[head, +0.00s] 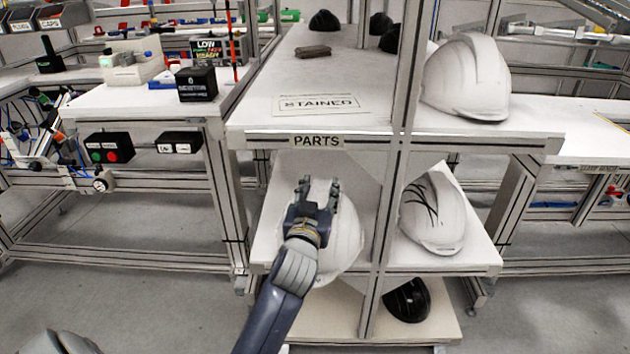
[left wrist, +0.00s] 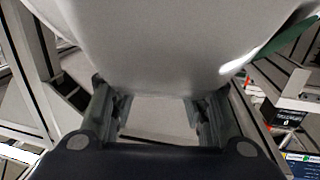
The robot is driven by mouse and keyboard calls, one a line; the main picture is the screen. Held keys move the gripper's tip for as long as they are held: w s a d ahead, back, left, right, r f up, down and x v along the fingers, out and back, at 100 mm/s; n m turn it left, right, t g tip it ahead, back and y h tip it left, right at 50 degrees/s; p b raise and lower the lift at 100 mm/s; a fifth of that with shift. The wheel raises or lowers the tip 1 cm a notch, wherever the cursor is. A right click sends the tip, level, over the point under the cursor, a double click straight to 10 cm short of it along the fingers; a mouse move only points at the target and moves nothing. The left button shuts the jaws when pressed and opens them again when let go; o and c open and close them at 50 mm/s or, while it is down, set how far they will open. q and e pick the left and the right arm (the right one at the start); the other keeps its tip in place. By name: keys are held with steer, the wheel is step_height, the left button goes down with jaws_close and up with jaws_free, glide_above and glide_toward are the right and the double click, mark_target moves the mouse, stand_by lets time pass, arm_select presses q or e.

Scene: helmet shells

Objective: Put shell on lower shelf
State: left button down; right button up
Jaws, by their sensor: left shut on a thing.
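My left gripper (head: 317,197) reaches in from below in the head view and is shut on a white helmet shell (head: 345,235). That shell is at the left part of the middle shelf (head: 268,235), below the PARTS label. Whether it rests on the shelf or hangs just above it I cannot tell. The left wrist view shows the white shell (left wrist: 165,40) filling the top, with the gripper fingers (left wrist: 160,115) at its near edge. The lower shelf (head: 440,328) holds a black shell (head: 408,300). My right gripper is not in view.
A white shell with black marks (head: 432,212) sits on the middle shelf, right of the upright post (head: 385,200). A workbench (head: 140,100) stands left.

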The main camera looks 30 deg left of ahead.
arm_select(q)
steer(key=s+d+f+m+h, duration=0.1)
steer(key=s+d+m+h, duration=0.1)
steer(key=s+d, duration=0.5)
steer(key=s+d+f+m+t+h, duration=0.1)
steer(key=s+d+f+m+h, duration=0.1)
steer(key=s+d+h, duration=0.2)
steer(key=s+d, duration=0.3)
steer(key=d, duration=0.2)
steer(key=shift+s+d+f+h, duration=0.15)
steer(key=shift+s+h, duration=0.05)
steer(key=shift+h, duration=0.2)
